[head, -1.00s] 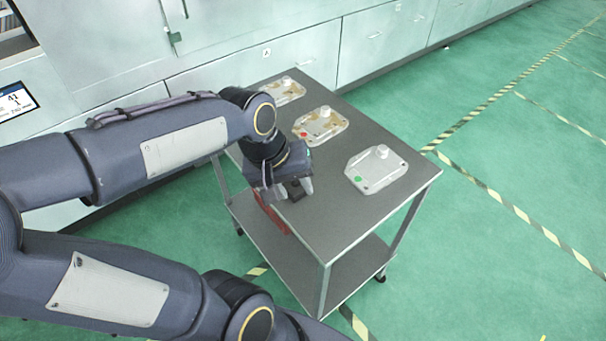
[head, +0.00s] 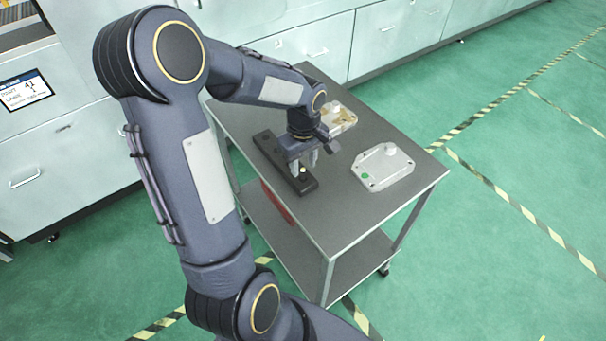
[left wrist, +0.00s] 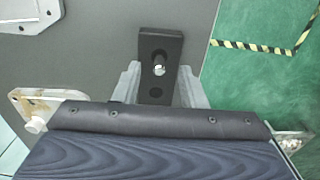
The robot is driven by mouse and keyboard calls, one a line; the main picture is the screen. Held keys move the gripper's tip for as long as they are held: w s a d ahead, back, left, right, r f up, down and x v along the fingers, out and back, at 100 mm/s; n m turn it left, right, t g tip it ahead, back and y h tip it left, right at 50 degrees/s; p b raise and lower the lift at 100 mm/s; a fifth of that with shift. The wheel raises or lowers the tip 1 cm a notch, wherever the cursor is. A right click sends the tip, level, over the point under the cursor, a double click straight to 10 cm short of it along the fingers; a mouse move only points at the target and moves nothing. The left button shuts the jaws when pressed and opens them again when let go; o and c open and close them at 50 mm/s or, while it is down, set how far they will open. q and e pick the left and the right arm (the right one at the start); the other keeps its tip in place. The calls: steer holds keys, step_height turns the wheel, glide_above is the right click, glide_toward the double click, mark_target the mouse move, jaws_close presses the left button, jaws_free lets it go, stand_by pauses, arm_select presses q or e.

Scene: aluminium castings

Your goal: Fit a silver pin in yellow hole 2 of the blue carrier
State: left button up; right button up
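No blue carrier and no yellow hole can be made out. A long dark bar (head: 268,146) with round holes lies on the grey cart top. In the left wrist view the bar (left wrist: 160,43) has a small bright silver-white round thing (left wrist: 160,70) at one hole; whether it is a seated pin I cannot tell. It also shows as a pale spot (head: 303,171) in the head view. My left gripper (head: 304,165) is over the bar's near end, pointing down. Its fingers (left wrist: 158,88) are apart, one on either side of the bar, with nothing visibly gripped. My right gripper is out of view.
A pale casting with a green dot (head: 383,166) lies right of the bar. Another casting with brownish patches (head: 341,118) lies behind it. The cart top (head: 345,220) is clear toward its front corner. Cabinets (head: 375,40) stand behind the cart.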

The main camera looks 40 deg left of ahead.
mark_target(303, 169)
arm_select(q)
step_height(303, 169, down, 4)
steer(key=shift+w+a+r, duration=0.1)
steer(key=shift+a+r, duration=0.05)
steer(key=shift+r, duration=0.05)
jaws_close()
steer(key=shift+r, duration=0.1)
